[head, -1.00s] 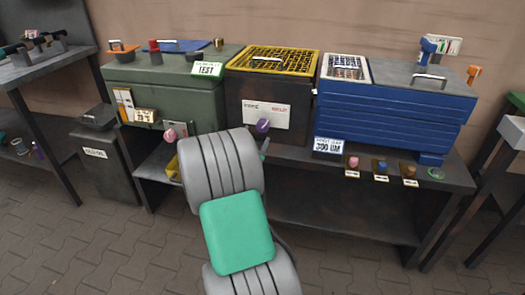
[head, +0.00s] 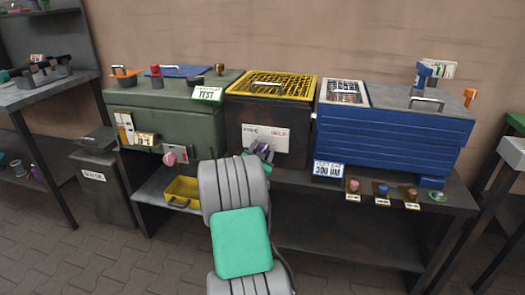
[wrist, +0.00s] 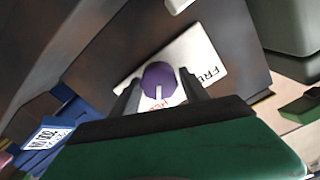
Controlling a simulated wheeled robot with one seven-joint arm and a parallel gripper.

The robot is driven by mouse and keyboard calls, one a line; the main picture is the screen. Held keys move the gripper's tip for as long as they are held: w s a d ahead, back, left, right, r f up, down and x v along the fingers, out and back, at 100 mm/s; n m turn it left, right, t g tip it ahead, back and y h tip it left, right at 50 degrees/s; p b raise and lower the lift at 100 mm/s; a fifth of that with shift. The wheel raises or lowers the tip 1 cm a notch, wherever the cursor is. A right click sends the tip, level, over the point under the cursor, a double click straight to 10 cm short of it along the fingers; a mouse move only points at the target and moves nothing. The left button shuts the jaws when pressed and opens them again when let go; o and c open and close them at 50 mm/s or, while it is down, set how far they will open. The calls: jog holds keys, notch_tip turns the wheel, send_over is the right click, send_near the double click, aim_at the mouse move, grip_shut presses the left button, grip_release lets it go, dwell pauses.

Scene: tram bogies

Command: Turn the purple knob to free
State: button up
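The purple knob (head: 263,147) is on the dark front of the middle cabinet, by a white label plate (head: 266,133) with black and red words. In the wrist view the purple knob (wrist: 158,76) has a white pointer line directed down the picture, toward the red lettering. Black "FR" lettering shows to the right on the plate (wrist: 208,62). My gripper (wrist: 161,84) is open, with one dark finger on each side of the knob. I see small gaps and cannot tell whether either finger touches. My arm partly hides the knob's surroundings in the head view.
A pink knob (head: 170,158) is on the green cabinet (head: 165,105) to the left. The blue cabinet (head: 390,140) is to the right. Several small knobs, including a blue one (head: 382,189), line the bench's front edge. A yellow tray (head: 183,191) stands below on the left.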

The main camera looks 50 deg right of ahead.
jog(key=c, duration=1.1)
jog(key=shift+n, duration=0.4)
jog(key=n+b, duration=0.1)
jog(key=n, duration=0.2)
jog(key=shift+w+n, duration=0.1)
jog(key=shift+n, duration=0.2)
jog(key=n, duration=0.3)
jog(key=shift+w+a+n, duration=0.1)
jog(key=shift+n, duration=0.2)
jog(key=n+p, duration=0.1)
jog(key=n, duration=0.2)
jog(key=shift+n, duration=0.3)
jog(key=n+p, duration=0.1)
jog(key=n, duration=0.3)
jog(key=shift+w+f, duration=0.1)
jog(key=shift+n, duration=0.3)
